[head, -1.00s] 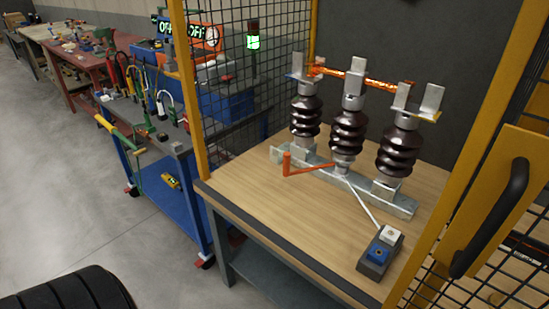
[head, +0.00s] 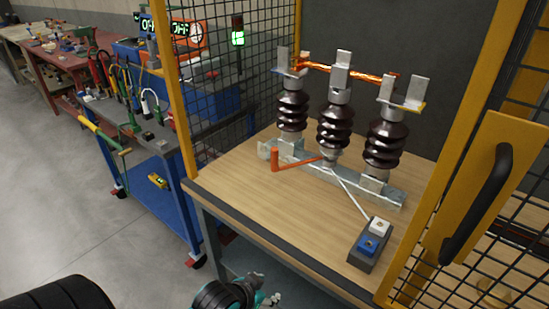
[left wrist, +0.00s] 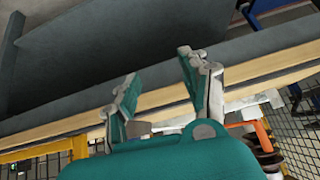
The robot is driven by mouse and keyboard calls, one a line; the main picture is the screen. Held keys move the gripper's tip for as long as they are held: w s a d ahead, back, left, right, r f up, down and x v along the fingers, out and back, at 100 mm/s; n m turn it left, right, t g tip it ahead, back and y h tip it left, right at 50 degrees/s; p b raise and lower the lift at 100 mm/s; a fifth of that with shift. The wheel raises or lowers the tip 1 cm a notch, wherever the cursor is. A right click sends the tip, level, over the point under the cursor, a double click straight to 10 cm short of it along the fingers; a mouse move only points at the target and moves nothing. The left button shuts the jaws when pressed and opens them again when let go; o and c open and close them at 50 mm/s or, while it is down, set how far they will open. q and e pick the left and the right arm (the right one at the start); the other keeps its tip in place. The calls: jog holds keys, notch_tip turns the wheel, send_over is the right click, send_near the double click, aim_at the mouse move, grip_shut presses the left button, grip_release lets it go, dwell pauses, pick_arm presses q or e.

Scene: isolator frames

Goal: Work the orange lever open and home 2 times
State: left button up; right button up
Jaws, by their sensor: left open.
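The orange lever (head: 275,161) has an upright handle on the left and an arm running right to the foot of the middle insulator (head: 334,128). The isolator has three dark ribbed insulators on a grey metal base (head: 380,188). A copper bar (head: 350,73) spans its top, between the metal contacts. My left gripper (head: 268,298) is at the bottom edge of the head view, in front of and below the bench, well apart from the lever. In the left wrist view, its fingers (left wrist: 160,66) are spread and empty, and the lever (left wrist: 263,135) shows at lower right. My right gripper is not visible.
The wooden bench top (head: 240,180) is clear left of and in front of the isolator. Yellow-framed mesh (head: 225,80) stands on the left; a yellow panel with a black handle (head: 485,205) is on the right.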

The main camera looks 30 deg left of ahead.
pick_arm(q)
jog(key=w+a+r+n+t, duration=0.1)
jog(key=w+a+r+t, duration=0.5)
jog(key=w, duration=0.4)
jog(key=n+t+y, duration=0.2)
jog(key=t, duration=0.2)
send_near(273, 160)
jog(key=w, duration=0.3)
jog(key=w+a, duration=0.1)
jog(key=w, duration=0.7)
jog(key=shift+w+a+r+b, duration=0.15)
jog(key=shift+r+b, duration=0.05)
jog(key=shift+b, duration=0.1)
jog(key=shift+c, duration=0.2)
jog(key=c, duration=0.9)
grip_shut()
jog(key=shift+w+f+y, duration=0.15)
jog(key=shift+y, duration=0.25)
